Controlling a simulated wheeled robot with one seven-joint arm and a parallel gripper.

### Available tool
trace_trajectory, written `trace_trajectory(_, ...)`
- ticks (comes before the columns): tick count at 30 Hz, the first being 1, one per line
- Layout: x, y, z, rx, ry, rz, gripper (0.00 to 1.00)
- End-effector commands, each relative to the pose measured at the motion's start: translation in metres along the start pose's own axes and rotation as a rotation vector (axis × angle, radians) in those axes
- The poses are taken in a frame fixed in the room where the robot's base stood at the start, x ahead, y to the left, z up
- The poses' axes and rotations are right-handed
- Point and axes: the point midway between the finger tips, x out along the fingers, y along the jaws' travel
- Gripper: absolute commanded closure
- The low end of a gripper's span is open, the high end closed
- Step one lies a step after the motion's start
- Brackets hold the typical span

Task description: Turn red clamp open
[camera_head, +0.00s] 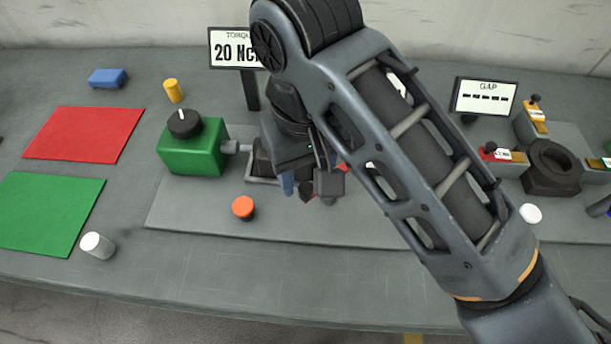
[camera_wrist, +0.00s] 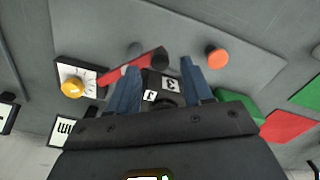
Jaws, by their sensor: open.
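My gripper (camera_wrist: 160,74) points down with its two blue fingers apart, one on each side of a dark block (camera_wrist: 160,88) with white number labels. I cannot tell whether the fingers touch the block. A red bar (camera_wrist: 128,72) with a dark round knob at its end lies beside and beyond the left finger in the wrist view. In the head view my gripper (camera_head: 306,186) is right of the green box, and only a bit of red shows behind it. Another red clamp-like part (camera_head: 495,153) with a dark knob and white label stands at the far right, away from my gripper.
A green box (camera_head: 193,147) with a dark dial and an orange cap (camera_head: 243,207) are to the left. A dark ring block (camera_head: 553,167) stands between coloured parts at right. A yellow knob (camera_wrist: 72,88) sits on a dial plate.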

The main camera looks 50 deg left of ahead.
Motion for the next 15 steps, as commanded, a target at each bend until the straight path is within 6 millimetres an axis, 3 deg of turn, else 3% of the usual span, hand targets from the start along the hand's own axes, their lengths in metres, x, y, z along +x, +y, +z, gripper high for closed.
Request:
trace_trajectory(6,-0.033,0.001,-0.001,-0.002,0.002,0.003,0.5)
trace_trajectory(15,-0.05,0.0,0.0,-0.001,0.0,0.0,0.5)
